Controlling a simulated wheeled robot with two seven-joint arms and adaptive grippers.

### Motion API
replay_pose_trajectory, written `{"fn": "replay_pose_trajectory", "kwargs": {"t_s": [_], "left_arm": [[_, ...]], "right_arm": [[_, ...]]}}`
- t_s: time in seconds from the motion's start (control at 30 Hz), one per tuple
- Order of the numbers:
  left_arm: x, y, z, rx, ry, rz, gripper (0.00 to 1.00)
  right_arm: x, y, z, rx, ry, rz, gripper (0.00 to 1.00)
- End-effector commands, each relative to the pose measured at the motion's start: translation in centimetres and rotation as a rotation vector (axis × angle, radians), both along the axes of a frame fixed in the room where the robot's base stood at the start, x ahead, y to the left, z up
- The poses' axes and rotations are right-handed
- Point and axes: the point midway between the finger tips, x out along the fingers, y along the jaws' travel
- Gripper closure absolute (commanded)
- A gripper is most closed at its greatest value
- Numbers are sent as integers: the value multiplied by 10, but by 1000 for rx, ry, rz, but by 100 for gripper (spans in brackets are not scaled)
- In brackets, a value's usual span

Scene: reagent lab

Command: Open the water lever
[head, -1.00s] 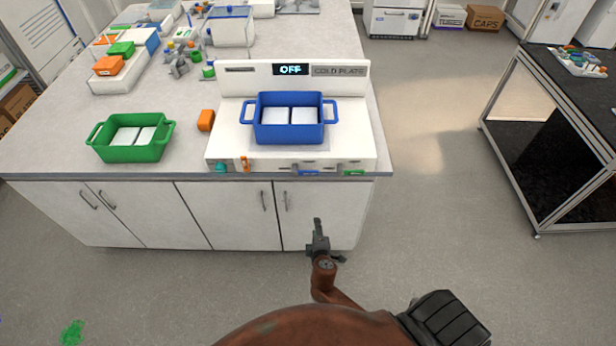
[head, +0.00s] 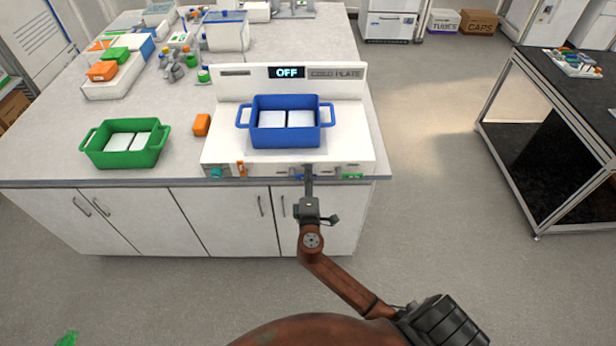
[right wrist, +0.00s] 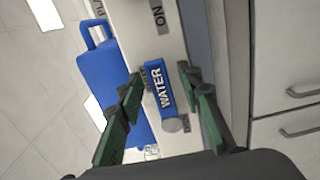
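The blue water lever (right wrist: 161,88), lettered WATER, sits on the front panel of the white cold plate unit (head: 230,162). In the head view the lever (head: 300,177) is small and partly hidden by my right gripper. My right gripper (head: 308,168) reaches up to the panel from below. In the right wrist view my right gripper (right wrist: 160,80) is open, with one finger on each side of the lever and visible gaps; I cannot tell its exact depth. A round grey pivot shows at the lever's near end. My left gripper is not in view.
A blue bin (head: 286,134) with white blocks stands on the cold plate, whose display (head: 287,72) reads OFF. An orange lever (head: 241,169) and a green lever (head: 352,175) are on the same panel. A green bin (head: 120,157) and an orange block (head: 201,125) stand to the left.

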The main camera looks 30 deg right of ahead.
Motion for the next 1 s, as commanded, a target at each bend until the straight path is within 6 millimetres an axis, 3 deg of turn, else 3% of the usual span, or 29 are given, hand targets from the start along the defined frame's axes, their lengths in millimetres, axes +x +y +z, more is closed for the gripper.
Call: {"fn": "replay_pose_trajectory", "kwargs": {"t_s": [0.3,0.8,1.0], "left_arm": [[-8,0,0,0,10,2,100],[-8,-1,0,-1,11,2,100],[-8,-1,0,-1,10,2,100]], "right_arm": [[3,-2,-1,1,0,0,67],[3,-2,-1,1,2,0,100],[3,-2,-1,1,2,0,100]]}}
